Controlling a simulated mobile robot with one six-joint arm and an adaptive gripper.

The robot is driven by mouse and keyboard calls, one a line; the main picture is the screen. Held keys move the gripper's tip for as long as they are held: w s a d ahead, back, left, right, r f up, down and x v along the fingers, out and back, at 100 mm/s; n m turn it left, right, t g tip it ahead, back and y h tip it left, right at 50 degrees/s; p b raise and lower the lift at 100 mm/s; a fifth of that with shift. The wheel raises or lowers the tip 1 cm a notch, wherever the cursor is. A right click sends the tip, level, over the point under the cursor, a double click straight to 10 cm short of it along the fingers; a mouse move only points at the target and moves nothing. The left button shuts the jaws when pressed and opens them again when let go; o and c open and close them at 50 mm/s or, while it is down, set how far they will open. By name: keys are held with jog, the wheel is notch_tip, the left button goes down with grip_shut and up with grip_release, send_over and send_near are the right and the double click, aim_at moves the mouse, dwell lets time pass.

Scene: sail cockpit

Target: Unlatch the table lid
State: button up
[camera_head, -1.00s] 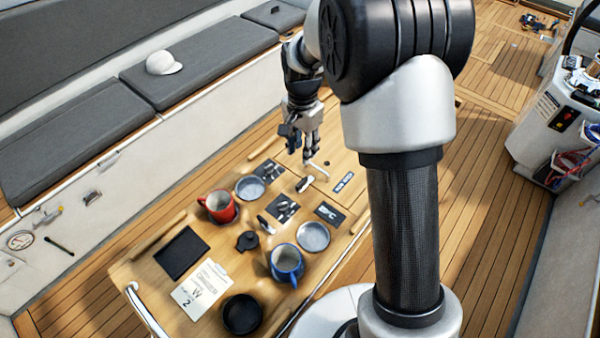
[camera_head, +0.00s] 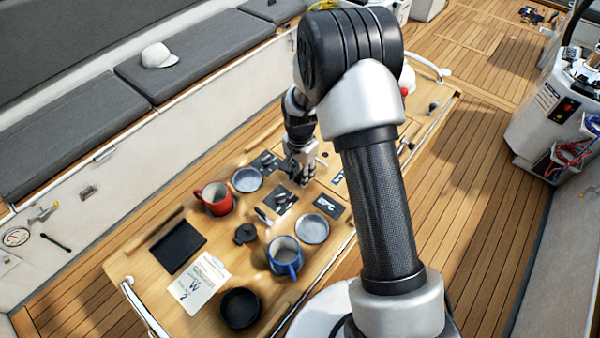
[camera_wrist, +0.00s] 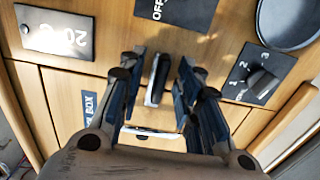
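The table lid (camera_wrist: 65,92) is a wooden panel marked by thin seams, with a blue label reading "BOX" (camera_wrist: 90,105) and a white bar handle (camera_wrist: 150,132). The latch (camera_wrist: 157,80), a small black and silver upright piece, stands at the lid's edge. My gripper (camera_wrist: 160,62) is open, with one finger on each side of the latch and a visible gap to each. In the head view my gripper (camera_head: 302,182) is low over the table and hides the latch. The white handle (camera_head: 321,162) shows just beyond it.
A dial panel (camera_wrist: 258,78) and a "20°C" plate (camera_wrist: 55,32) flank the latch. Free deck lies at right.

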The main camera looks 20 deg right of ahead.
grip_shut()
dwell(0.3)
jog(key=shift+n, duration=0.4)
jog(key=n+b, duration=0.1)
jog(key=n, duration=0.7)
jog(key=shift+n, duration=0.3)
jog(key=n+b, duration=0.1)
jog(key=n, duration=0.7)
jog(key=shift+n, duration=0.4)
